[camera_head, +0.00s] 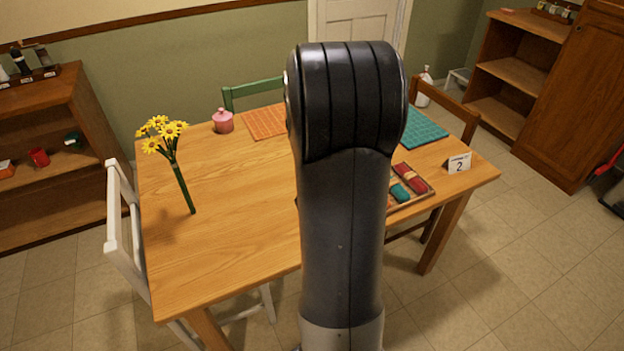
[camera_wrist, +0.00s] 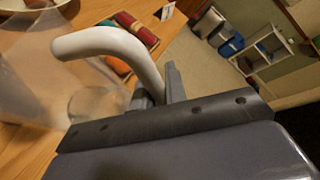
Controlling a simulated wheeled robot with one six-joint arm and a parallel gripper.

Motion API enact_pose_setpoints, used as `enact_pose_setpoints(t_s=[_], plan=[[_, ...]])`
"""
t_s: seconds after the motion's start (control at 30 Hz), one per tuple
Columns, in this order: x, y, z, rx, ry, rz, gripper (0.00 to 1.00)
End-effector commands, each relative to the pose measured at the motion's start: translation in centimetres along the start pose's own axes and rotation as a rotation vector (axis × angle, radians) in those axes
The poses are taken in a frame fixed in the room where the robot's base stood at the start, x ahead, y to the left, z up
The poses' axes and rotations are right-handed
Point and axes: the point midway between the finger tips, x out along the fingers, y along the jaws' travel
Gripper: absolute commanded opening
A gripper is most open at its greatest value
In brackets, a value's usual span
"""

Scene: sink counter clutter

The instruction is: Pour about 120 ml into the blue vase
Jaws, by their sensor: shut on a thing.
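In the wrist view my gripper (camera_wrist: 158,88) is shut on the white curved handle (camera_wrist: 112,42) of a clear jug (camera_wrist: 32,85). The jug's see-through body is at the left of that view, with the wooden table showing through it. I cannot tell how much liquid is in it or how far it tilts. I cannot make out the blue vase in either view. In the head view my arm covers the middle of the table and hides my gripper and the jug.
The wooden table (camera_head: 235,210) bears yellow flowers (camera_head: 163,130) at left, a pink jar (camera_head: 223,121), an orange mat (camera_head: 264,122), a teal mat (camera_head: 424,128), a tray of rolled cloths (camera_head: 408,186) and a number card (camera_head: 459,163). A white chair (camera_head: 122,225) stands at left. The table's left half is mostly clear.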

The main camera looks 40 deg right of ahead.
Motion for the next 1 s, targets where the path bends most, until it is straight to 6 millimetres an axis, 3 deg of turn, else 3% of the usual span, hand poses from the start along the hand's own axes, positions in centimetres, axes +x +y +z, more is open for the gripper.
enact_pose_setpoints(t_s=[1.0], plan=[[2.8, 2.1, -5.5, 0.313, -0.068, 0.126, 0.0]])
